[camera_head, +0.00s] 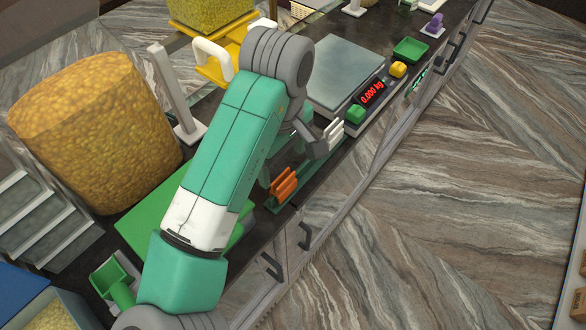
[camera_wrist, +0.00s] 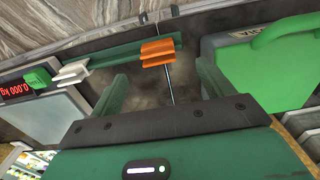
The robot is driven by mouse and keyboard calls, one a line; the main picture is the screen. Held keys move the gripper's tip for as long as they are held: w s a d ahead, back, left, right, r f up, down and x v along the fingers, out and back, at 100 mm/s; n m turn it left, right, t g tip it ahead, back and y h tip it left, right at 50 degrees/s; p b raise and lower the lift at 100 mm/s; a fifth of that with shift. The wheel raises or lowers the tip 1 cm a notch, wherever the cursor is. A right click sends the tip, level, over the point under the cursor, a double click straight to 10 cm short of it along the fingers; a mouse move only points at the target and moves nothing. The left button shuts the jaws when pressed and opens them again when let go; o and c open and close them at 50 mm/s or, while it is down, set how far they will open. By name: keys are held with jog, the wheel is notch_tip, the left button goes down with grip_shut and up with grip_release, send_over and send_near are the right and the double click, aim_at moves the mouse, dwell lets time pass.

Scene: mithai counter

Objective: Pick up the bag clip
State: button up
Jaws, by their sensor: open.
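Two clip-like pieces sit on a narrow green rail at the counter's front edge; I cannot tell for certain which is the bag clip. The orange clip (camera_head: 284,184) (camera_wrist: 158,53) shows in both views. The white clip (camera_head: 333,132) (camera_wrist: 72,73) sits farther along the rail (camera_wrist: 115,57). My gripper (camera_wrist: 162,86) is open and empty in the wrist view, its two green fingers spread. The orange clip lies beyond the fingertips, roughly in line with the gap between them. In the head view my arm mostly hides the gripper.
A weighing scale (camera_head: 341,75) with a red display stands beyond the white clip. A large container of yellow snacks (camera_head: 95,130) stands at left. Open floor (camera_head: 440,220) lies in front of the counter.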

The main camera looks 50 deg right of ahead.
aim_at(283, 178)
notch_tip(283, 178, down, 2)
jog(key=shift+a+f, duration=0.15)
jog(key=shift+f, duration=0.05)
jog(key=f, duration=0.3)
jog(key=f+p, duration=0.1)
jog(key=f, duration=0.1)
jog(key=shift+w+d, duration=0.2)
jog(key=shift+d, duration=0.1)
jog(key=c, duration=1.1)
